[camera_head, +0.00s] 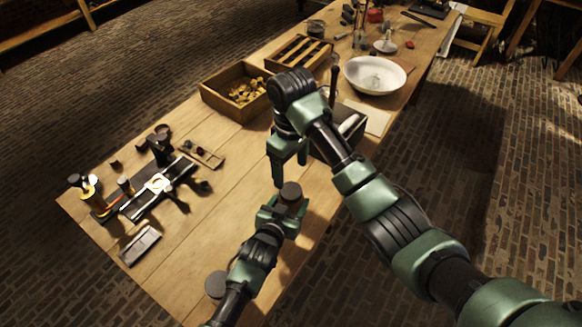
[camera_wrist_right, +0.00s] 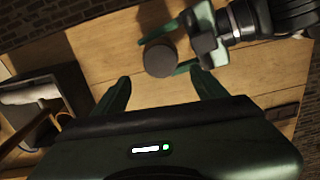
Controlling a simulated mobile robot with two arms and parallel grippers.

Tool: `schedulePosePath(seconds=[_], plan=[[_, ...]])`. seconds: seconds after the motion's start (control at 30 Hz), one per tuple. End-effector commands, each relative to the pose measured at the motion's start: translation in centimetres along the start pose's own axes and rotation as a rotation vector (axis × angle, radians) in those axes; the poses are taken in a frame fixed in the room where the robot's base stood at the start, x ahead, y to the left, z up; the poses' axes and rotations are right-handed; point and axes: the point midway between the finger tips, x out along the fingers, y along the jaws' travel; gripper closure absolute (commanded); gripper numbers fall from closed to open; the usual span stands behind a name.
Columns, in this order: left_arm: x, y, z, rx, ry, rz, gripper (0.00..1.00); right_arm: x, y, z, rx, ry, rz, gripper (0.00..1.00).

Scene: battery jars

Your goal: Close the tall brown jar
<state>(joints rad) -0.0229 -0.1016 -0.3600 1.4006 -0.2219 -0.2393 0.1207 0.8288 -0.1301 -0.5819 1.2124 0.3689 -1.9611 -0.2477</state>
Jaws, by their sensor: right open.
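A tall brown jar (camera_head: 290,193) with a dark round top stands near the table's front edge. In the right wrist view its dark top (camera_wrist_right: 160,58) shows from above. I cannot tell whether that top is a lid or the open mouth. My left gripper (camera_head: 284,204) has its fingers on either side of the jar, closed around it; it also shows in the right wrist view (camera_wrist_right: 172,54). My right gripper (camera_head: 290,170) is open and empty, pointing down just above and behind the jar. A dark flat disc (camera_head: 215,284) lies beside my left forearm.
A wooden box of yellowish pieces (camera_head: 238,90), a slatted box (camera_head: 300,52) and a white bowl (camera_head: 375,75) stand farther back. A dark box (camera_head: 345,125) is right of my right gripper. Tools (camera_head: 150,185) lie at left. The middle-left wood is clear.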

Motion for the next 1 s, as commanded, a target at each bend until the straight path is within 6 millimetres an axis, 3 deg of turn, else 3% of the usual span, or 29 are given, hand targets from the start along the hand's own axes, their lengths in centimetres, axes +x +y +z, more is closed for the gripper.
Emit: schedulePosePath(seconds=[0.13, 0.47, 1.0], plan=[[0.0, 0.0, 0.1, 0.0, -0.001, 0.001, 1.0, -0.3, 0.0, 0.1, -0.088, -0.005, -0.001, 0.28], [0.0, 0.0, 0.1, 0.0, -0.001, 0.001, 1.0, -0.1, -0.1, 0.1, -0.089, -0.005, -0.003, 0.28], [0.0, 0.0, 0.1, 0.0, -0.002, 0.001, 1.0, 6.9, -0.1, 0.2, -0.086, -0.008, -0.003, 0.28]])
